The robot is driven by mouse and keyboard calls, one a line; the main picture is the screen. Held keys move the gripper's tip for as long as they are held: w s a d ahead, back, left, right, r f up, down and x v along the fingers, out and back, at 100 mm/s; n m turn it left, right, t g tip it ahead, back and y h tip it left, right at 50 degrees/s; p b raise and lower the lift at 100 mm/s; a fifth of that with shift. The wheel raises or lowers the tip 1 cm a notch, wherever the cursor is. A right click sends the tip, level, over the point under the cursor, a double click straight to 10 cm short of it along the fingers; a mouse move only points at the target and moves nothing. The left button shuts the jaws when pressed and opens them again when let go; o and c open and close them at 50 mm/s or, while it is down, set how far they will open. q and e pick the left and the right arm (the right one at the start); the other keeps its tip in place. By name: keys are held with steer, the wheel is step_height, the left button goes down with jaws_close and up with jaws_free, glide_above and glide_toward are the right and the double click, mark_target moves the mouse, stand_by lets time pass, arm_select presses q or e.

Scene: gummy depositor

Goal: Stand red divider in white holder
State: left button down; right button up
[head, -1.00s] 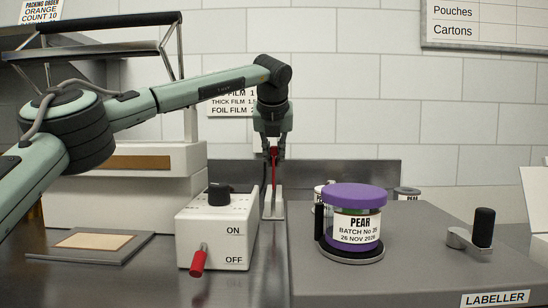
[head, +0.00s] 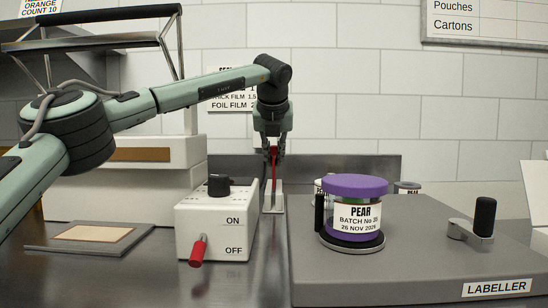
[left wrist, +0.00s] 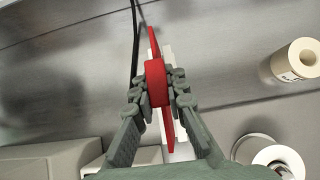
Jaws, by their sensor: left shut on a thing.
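The red divider (head: 274,165) is upright in the head view, seen nearly edge-on. My left gripper (head: 273,150) points down and is shut on its upper part. The white holder (head: 272,203) stands on the metal bench directly below, and the divider's lower end reaches down to it. In the left wrist view the gripper (left wrist: 158,84) grips the thick red part of the divider (left wrist: 156,82). White holder walls (left wrist: 169,55) show along the divider's side. Whether the divider rests on the holder's floor is hidden. My right gripper is not in view.
A white ON/OFF box (head: 215,230) with a red lever stands left of the holder. The grey labeller (head: 400,275) is to the right, carrying a purple-lidded PEAR jar (head: 354,213). A flat plate (head: 90,238) lies at left.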

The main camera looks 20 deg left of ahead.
arm_select(q)
steer(key=shift+f, duration=0.1)
stand_by(0.3)
steer(key=shift+f+b, duration=1.65)
steer(key=shift+f, duration=0.1)
steer(key=c, duration=1.5)
jaws_free()
steer(key=shift+o, duration=0.2)
steer(key=v, duration=1.2)
